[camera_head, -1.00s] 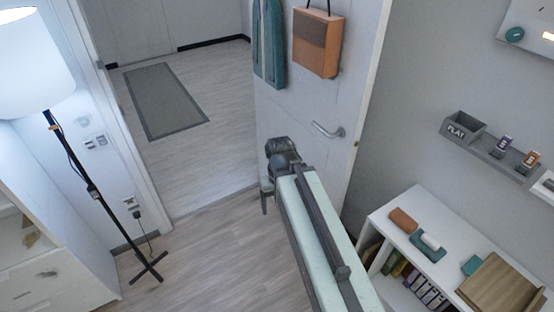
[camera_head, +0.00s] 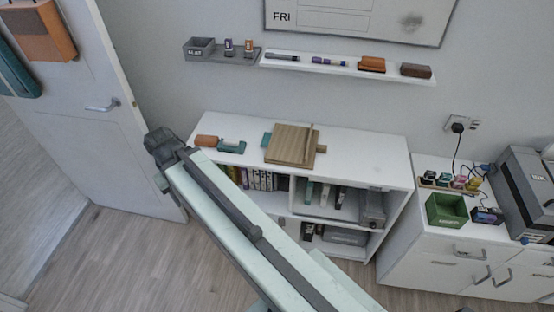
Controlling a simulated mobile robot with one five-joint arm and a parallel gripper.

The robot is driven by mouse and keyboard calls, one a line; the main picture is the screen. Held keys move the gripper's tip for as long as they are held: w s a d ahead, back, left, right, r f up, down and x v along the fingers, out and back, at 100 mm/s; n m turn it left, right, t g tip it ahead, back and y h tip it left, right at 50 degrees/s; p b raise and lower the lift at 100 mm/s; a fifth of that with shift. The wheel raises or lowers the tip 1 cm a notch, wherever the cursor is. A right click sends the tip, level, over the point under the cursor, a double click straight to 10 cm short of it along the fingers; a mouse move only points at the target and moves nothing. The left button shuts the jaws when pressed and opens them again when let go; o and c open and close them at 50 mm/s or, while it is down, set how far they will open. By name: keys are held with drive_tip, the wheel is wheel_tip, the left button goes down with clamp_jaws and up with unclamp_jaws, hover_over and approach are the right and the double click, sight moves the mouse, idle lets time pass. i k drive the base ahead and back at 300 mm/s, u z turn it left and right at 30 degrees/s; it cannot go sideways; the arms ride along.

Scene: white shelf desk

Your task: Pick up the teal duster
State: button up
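A white shelf desk (camera_head: 355,148) stands against the wall. An orange-brown block (camera_head: 206,141) lies beside that. My gripper (camera_head: 160,183) is at the end of my raised arm, left of the desk in the picture and apart from these items. Its fingers are mostly hidden, so I cannot tell whether it is open.
A wall ledge (camera_head: 340,69) above the desk carries markers, an orange block (camera_head: 372,64) and a brown block (camera_head: 416,70). A white cabinet at right holds a green bin (camera_head: 447,210) and a printer (camera_head: 525,185). A door (camera_head: 110,150) stands at left. Floor is clear in front.

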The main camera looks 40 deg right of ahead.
sight(227, 144)
drive_tip(key=u, duration=1.1)
drive_tip(key=k, duration=0.15)
drive_tip(key=z, duration=1.4)
drive_tip(key=i, duration=0.8)
drive_tip(key=z, duration=0.5)
drive_tip(key=k, duration=1.3)
drive_tip(key=u, duration=0.1)
drive_tip(key=i, duration=0.8)
drive_tip(key=u, duration=0.75)
drive_tip(key=i, duration=0.75)
drive_tip(key=u, duration=0.45)
drive_tip(key=k, duration=0.8)
drive_tip(key=u, duration=0.3)
drive_tip(key=i, duration=0.25)
drive_tip(key=z, duration=0.1)
